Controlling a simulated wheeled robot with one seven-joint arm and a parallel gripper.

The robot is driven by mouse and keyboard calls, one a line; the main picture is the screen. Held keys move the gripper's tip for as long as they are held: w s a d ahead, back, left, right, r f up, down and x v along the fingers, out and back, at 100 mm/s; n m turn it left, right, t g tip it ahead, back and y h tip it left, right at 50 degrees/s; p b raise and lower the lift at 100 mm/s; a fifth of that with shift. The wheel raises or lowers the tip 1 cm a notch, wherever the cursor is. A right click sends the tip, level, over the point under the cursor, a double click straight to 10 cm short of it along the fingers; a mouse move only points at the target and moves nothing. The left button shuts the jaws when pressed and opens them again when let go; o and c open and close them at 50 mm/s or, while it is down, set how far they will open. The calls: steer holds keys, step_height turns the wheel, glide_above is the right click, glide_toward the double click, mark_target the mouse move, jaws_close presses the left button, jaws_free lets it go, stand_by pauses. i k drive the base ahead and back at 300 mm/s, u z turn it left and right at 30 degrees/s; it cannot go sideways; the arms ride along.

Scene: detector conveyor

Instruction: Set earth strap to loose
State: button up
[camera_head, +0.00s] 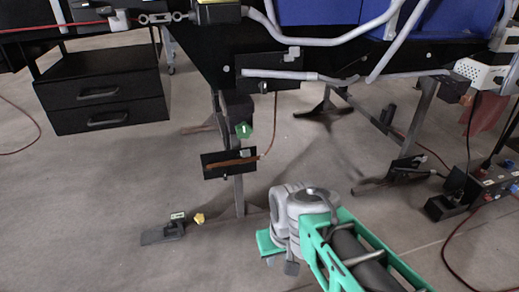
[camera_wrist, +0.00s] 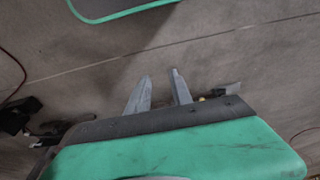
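A copper-brown strap (camera_head: 232,162), which looks like the earth strap, lies across a small black plate (camera_head: 214,171) on the leg under the conveyor. A thin brown cable (camera_head: 272,125) runs from its right end up to the underside. A small pale tag is by the plate's upper right; I cannot read it. My gripper (camera_head: 281,266) is low, right of and nearer than the plate, apart from it. In the wrist view my gripper's two grey fingers (camera_wrist: 160,78) stand apart with nothing between them. The strap cannot be made out in that view.
A yellow knob (camera_head: 199,218) sits by a foot plate at lower left. A black drawer unit (camera_head: 100,91) stands left; sockets and cables (camera_head: 481,186) lie right. Open floor lies at front left.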

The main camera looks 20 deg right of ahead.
mark_target(261, 157)
steer(key=u, duration=3.8)
steer(key=k, duration=2)
steer(key=z, duration=1.45)
